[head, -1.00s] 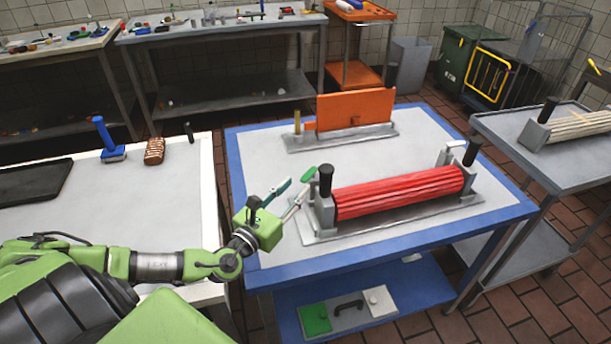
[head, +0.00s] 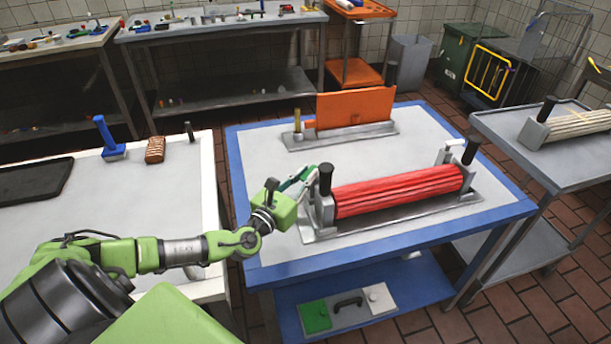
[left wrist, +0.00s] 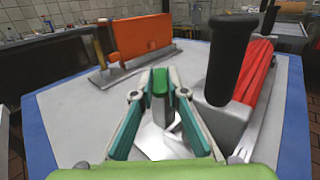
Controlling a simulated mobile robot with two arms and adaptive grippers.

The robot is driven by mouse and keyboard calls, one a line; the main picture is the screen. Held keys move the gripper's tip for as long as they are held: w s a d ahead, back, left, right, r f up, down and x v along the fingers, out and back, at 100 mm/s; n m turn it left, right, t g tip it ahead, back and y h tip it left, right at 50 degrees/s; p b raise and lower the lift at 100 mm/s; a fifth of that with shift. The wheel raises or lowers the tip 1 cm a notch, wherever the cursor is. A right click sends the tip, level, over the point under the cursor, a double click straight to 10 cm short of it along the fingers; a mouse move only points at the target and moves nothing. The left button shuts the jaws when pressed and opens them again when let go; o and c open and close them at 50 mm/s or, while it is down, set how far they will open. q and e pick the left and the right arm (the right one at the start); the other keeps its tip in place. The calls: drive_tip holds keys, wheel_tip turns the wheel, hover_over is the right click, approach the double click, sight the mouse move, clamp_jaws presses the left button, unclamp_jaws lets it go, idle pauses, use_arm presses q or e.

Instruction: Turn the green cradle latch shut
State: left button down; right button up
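The red ribbed roll (head: 400,191) lies in a grey metal cradle (head: 323,217) on the blue-edged table, between end brackets with black knobs. My left gripper (head: 303,180) is at the cradle's near-left end, beside the black knob (head: 325,176). In the left wrist view, the green latch (left wrist: 160,82) sits between the tips of my left gripper (left wrist: 161,77), with teal pads on both sides. I cannot tell whether the pads press on it. In the head view the fingers largely cover the latch. My right gripper is out of view.
An orange plate (head: 355,108) stands upright in another holder behind the roll, with a brass-coloured post (head: 297,121) beside it. A white counter (head: 188,200) with a blue-handled tool (head: 109,140) is at left. The table's left front is clear.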

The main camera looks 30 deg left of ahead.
use_arm(q)
drive_tip(key=shift+d+r+y+p, duration=0.15)
drive_tip(key=shift+y+p, duration=0.15)
drive_tip(key=shift+p, duration=0.15)
drive_tip(key=shift+d+r+n+y+p, duration=0.15)
drive_tip(key=shift+n+y+p, duration=0.65)
drive_tip(key=shift+p, duration=0.25)
drive_tip(key=shift+w+d+f+n+g+y+p, duration=0.15)
drive_tip(key=shift+n+y+p, duration=0.15)
drive_tip(key=shift+y, duration=0.25)
drive_tip(key=shift+s+d+f+n+g+y+p, duration=0.1)
drive_tip(key=shift+n+g+y+p, duration=0.15)
drive_tip(key=shift+y, duration=0.3)
drive_tip(key=shift+a, duration=0.1)
drive_tip(key=c, duration=2)
unclamp_jaws()
drive_tip(key=shift+s+f, duration=0.15)
drive_tip(key=shift+s, duration=0.2)
drive_tip(key=v, duration=0.7)
drive_tip(key=shift+s, duration=0.2)
